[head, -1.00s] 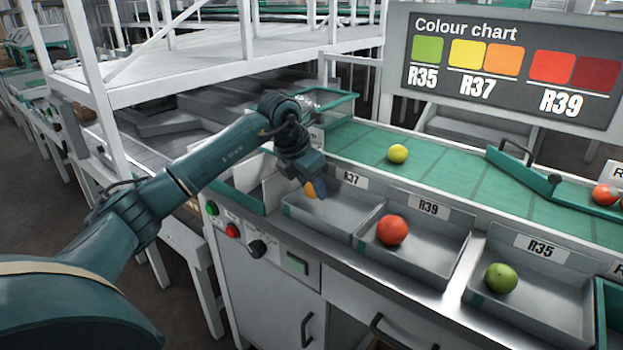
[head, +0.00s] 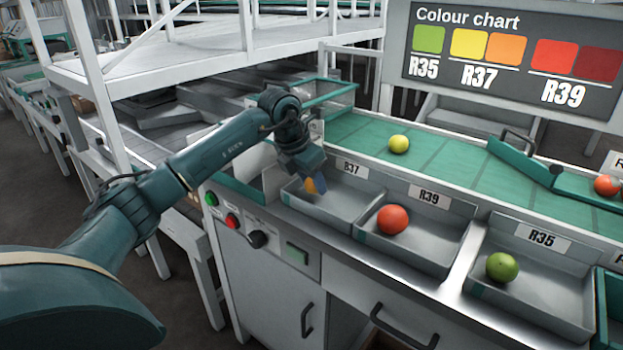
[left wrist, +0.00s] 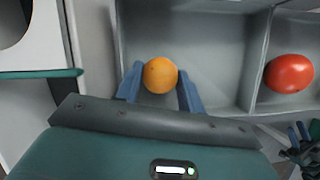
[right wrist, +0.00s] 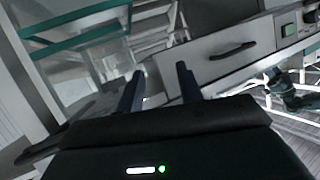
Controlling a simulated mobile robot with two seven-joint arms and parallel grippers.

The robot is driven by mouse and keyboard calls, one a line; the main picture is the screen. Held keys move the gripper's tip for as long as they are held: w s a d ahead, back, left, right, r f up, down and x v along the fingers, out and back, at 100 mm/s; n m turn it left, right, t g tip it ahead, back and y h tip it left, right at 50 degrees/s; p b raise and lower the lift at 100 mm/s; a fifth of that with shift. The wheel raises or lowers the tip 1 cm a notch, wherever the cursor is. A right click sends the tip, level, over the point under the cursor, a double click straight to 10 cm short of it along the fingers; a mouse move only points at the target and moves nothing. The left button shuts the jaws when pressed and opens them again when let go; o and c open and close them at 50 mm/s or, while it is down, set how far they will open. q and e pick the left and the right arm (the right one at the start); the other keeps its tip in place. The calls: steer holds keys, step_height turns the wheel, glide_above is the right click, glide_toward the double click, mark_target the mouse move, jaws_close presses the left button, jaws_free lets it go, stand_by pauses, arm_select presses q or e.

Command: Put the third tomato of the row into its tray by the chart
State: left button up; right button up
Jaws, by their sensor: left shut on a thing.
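My left gripper (head: 308,184) is shut on an orange tomato (left wrist: 160,75), held between its two blue fingers. The gripper and tomato are over the left part of the R37 tray (head: 335,212); I cannot tell whether the tomato touches the tray floor. The colour chart (head: 512,60) shows yellow and orange over R37. A red tomato (head: 393,220) lies in the R39 tray (head: 428,257), and a green tomato (head: 502,267) lies in the R35 tray (head: 535,308). A yellow tomato (head: 399,144) sits on the green belt. My right gripper (right wrist: 160,88) is open and empty, its fingers apart.
The green belt (head: 450,172) runs behind the trays, with a green gate (head: 530,160) and red tomatoes (head: 607,186) at its right. A control panel with buttons (head: 232,221) is on the cabinet front below the R37 tray. White railings stand behind.

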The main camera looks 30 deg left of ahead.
arm_select(q)
steer(key=shift+f, duration=0.2)
steer(key=o, duration=0.8)
steer(key=c, duration=0.3)
steer(key=shift+r, duration=0.1)
step_height(320, 180, up, 7)
steer(key=p, duration=0.5)
steer(key=shift+p, duration=0.4)
